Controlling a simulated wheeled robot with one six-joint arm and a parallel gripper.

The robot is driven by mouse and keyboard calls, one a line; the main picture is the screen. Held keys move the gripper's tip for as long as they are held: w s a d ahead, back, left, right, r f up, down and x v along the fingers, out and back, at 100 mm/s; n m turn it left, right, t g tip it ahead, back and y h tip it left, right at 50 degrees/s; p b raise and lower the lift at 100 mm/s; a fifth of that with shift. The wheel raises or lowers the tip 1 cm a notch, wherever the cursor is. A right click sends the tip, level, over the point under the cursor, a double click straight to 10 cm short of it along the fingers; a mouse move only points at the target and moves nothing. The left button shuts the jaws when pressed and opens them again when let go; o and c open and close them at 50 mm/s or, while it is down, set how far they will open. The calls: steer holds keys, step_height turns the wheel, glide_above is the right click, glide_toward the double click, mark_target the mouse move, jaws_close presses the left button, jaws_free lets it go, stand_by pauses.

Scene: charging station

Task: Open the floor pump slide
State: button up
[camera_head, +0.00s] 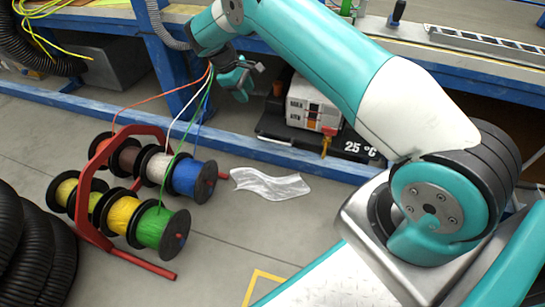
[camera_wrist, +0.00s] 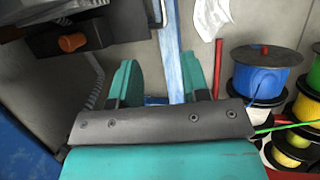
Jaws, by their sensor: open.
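The floor pump (camera_head: 312,103) is a white and grey box on a black slide (camera_head: 347,146) marked "25 °C", low under the workbench. An orange handle (camera_head: 327,143) is at its front. My gripper (camera_head: 238,82) is open and empty, up and to the left of the pump, apart from it. In the wrist view my gripper (camera_wrist: 160,75) shows two teal fingers spread. The black slide (camera_wrist: 105,38) and an orange knob-like part (camera_wrist: 72,43) show at upper left there, outside the fingers. Most of the pump is cut off in that view.
A red rack (camera_head: 85,195) of cable spools stands on the floor at left, its wires rising past my gripper. A clear plastic sheet (camera_head: 268,184) lies in front of the pump. A blue floor beam (camera_head: 262,153) runs along the bench. Black hose coils (camera_head: 38,250) are lower left.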

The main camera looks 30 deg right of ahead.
steer(key=b, duration=0.2)
glide_toward(274, 140)
steer(key=b+x, duration=0.8)
steer(key=b, duration=0.1)
steer(key=shift+d+f+b, duration=0.1)
steer(key=shift+f+b, duration=0.2)
steer(key=shift+f, duration=0.1)
jaws_close()
